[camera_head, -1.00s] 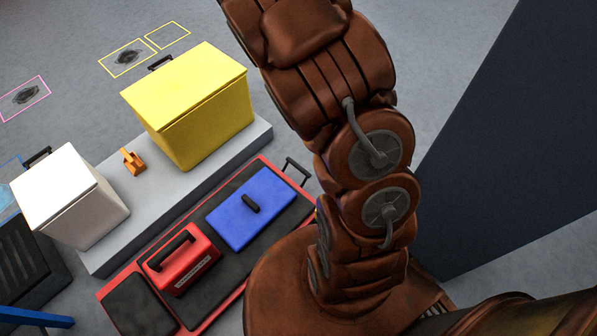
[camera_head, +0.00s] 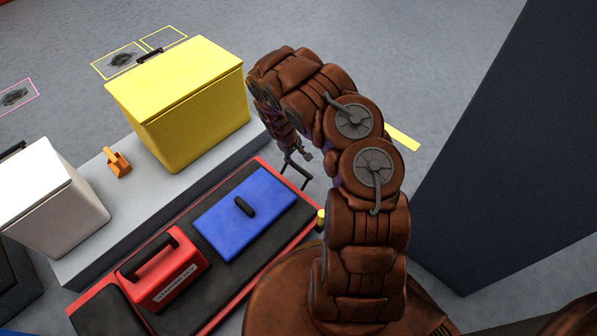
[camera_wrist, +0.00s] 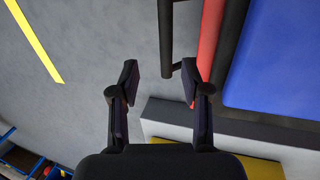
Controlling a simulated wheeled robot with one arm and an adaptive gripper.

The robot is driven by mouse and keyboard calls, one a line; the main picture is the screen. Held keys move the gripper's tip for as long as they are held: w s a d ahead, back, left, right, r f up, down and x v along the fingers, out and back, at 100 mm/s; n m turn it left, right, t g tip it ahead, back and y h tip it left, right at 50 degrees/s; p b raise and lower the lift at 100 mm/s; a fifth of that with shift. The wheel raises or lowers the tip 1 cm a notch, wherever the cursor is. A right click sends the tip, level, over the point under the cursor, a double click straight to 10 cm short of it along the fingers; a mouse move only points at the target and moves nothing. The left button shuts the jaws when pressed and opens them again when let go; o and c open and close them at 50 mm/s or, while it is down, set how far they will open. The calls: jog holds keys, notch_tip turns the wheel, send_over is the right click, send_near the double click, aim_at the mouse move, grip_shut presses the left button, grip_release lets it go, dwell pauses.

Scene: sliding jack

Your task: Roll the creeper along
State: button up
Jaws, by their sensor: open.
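The creeper (camera_head: 210,276) is a long, low red-framed board with black padding on the floor, below the grey platform in the head view. A dark handle (camera_head: 297,173) stands out from its upper right end. On it lie a blue flat case (camera_head: 268,207) and a red toolbox (camera_head: 170,277). My gripper (camera_head: 305,154) is beside the handle in the head view. In the wrist view my gripper (camera_wrist: 165,82) is open, and the handle (camera_wrist: 166,40) shows just beyond and between the fingers. I cannot tell whether they touch.
A grey platform (camera_head: 85,235) runs along the creeper and bears a yellow box (camera_head: 195,110), a white box (camera_head: 50,205) and an orange item (camera_head: 117,162). A dark panel (camera_head: 500,160) stands at the right. Floor with a yellow line (camera_head: 403,137) is open beyond the handle.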

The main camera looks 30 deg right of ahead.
aim_at(298, 167)
jog(key=b+x, duration=0.1)
jog(key=x, duration=0.2)
jog(key=b+x, duration=0.2)
jog(key=x, duration=0.1)
jog(key=a+b+x, duration=0.1)
jog(key=x, duration=0.2)
jog(key=shift+w+f, duration=0.1)
jog(key=shift+f, duration=0.1)
grip_shut()
dwell(0.6)
